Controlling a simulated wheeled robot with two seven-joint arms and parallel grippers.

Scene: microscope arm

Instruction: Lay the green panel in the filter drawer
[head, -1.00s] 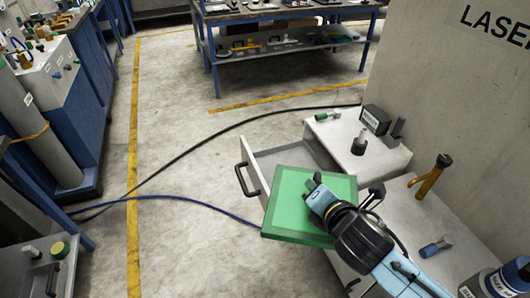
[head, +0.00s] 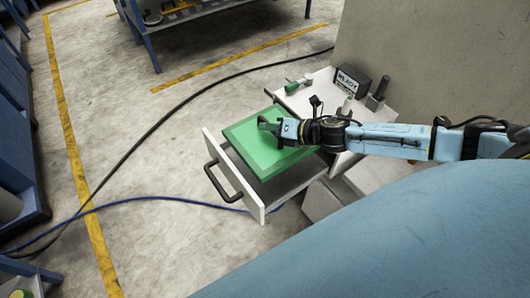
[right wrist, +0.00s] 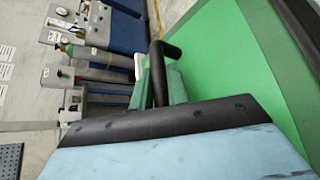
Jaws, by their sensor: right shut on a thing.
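The green panel (head: 250,140) is a flat square with a darker green border. In the head view it is over the open filter drawer, inside or just above its walls, tilted in the picture; I cannot tell whether it touches the bottom. The drawer (head: 232,186) is white with a black handle (head: 222,184) and is pulled out of its cabinet. My right gripper (head: 271,127) is shut on the panel near its upper middle. The panel (right wrist: 235,45) also fills the upper right of the right wrist view. My left gripper is not in view.
On the cabinet top behind the drawer are a green-ended cylinder (head: 291,87), a black labelled box (head: 351,79) and a dark upright block (head: 377,93). Cables (head: 145,135) cross the open floor to the left. A large panel wall (head: 430,90) stands at the right.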

